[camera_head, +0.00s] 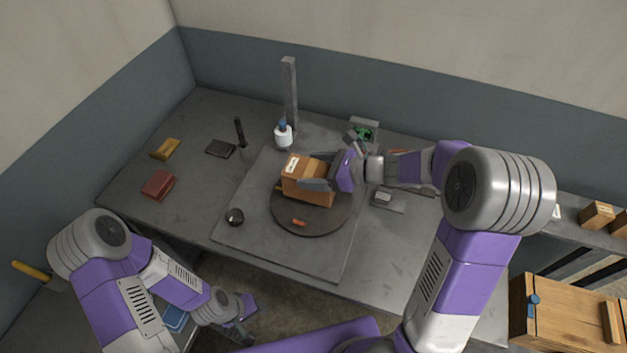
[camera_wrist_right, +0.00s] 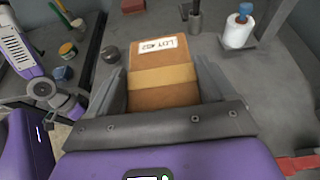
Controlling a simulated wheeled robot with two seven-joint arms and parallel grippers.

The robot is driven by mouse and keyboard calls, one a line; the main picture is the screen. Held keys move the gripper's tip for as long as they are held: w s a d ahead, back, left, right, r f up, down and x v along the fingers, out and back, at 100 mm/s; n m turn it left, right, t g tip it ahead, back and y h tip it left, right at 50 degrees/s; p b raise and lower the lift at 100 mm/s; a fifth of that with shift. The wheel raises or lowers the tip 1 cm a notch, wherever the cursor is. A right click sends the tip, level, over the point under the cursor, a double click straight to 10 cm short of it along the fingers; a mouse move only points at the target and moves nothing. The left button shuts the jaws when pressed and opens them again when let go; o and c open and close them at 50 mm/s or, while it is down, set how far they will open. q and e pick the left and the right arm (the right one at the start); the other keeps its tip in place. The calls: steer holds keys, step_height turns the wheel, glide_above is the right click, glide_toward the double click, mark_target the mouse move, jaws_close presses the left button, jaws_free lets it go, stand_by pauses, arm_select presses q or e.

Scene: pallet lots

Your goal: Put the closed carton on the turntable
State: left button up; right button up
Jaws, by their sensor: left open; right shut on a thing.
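The closed carton (camera_head: 308,181) is a brown box with tan tape and a white label. It is over the dark round turntable (camera_head: 300,221) on the table; I cannot tell whether its base touches the disc. My right gripper (camera_head: 318,184) is shut on the carton, with a finger along each side. In the right wrist view the carton (camera_wrist_right: 162,80) sits between the fingers of the right gripper (camera_wrist_right: 165,90), its label reading "LOT 402". My left gripper (camera_head: 243,322) is open and empty, low in front of the table's front edge.
A grey post (camera_head: 290,95) and a white roll (camera_head: 283,136) stand behind the turntable. A small dark round object (camera_head: 235,216) lies left of it, and an orange piece (camera_head: 299,223) lies on its front. A red box (camera_head: 158,185) is at the left. A wooden crate (camera_head: 565,318) is at right.

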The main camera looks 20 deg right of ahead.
step_height(320, 180, down, 4)
steer(key=shift+r+b, duration=0.2)
steer(key=shift+b, duration=0.4)
steer(key=shift+r, duration=0.1)
steer(key=o, duration=1.2)
steer(key=shift+c, duration=0.2)
steer(key=p+v, duration=0.2)
steer(key=v, duration=1)
